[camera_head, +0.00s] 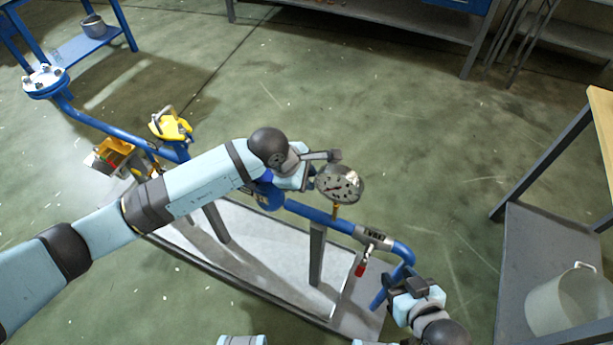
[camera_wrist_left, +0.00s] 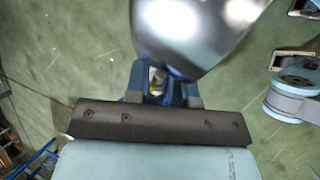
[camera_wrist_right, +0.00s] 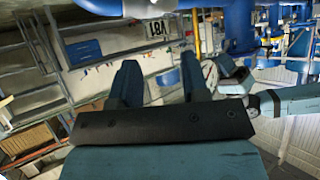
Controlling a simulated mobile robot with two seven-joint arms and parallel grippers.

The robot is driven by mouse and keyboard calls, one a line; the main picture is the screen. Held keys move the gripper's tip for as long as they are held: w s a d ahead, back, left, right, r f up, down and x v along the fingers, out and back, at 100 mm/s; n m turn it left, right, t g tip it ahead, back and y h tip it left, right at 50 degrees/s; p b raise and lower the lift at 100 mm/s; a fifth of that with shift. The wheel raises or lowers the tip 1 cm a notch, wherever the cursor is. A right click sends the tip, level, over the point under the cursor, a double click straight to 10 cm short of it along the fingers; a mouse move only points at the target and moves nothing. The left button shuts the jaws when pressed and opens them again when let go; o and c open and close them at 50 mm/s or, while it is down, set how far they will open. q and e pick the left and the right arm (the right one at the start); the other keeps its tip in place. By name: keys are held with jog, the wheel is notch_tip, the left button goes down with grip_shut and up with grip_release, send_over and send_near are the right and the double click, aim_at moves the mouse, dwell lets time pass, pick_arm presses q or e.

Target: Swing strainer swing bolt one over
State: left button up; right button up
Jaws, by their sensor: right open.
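My left gripper (camera_head: 312,170) is over the blue pipe skid, right behind the round gauge (camera_head: 340,184). In the left wrist view its fingers (camera_wrist_left: 163,90) stand apart, with blue metal and a small pale yellowish spot visible between them. The blue strainer body (camera_head: 268,194) is partly covered by my left arm. I cannot make out swing bolt one. The shiny back of a round metal part fills the top of the left wrist view. My right gripper (camera_head: 404,284) is open and empty at the pipe's right end; its fingers show apart in the right wrist view (camera_wrist_right: 160,85).
A yellow part (camera_head: 170,126) and a flange (camera_head: 45,80) are to the left. A shelf with a bucket (camera_head: 568,300) stands at right.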

pick_arm(q)
grip_shut()
jog(key=shift+w+a+h+b, duration=0.1)
jog(key=shift+a+h+b, duration=0.25)
jog(key=shift+b, duration=0.3)
jog(key=shift+r+g+h+b, duration=0.15)
jog(key=shift+g+h+b, duration=0.15)
jog(key=shift+h+b, duration=0.05)
jog(key=shift+w+a+r+n+h, duration=0.1)
jog(key=shift+a+r+n+h, duration=0.05)
jog(key=shift+n+h, duration=0.15)
jog(key=shift+r, duration=0.3)
jog(key=shift+o, duration=1.9)
grip_release()
pick_arm(e)
jog(key=shift+w+a+f, duration=0.15)
jog(key=shift+a+f, duration=0.05)
jog(key=shift+a, duration=0.05)
pick_arm(q)
jog(key=shift+a, duration=0.1)
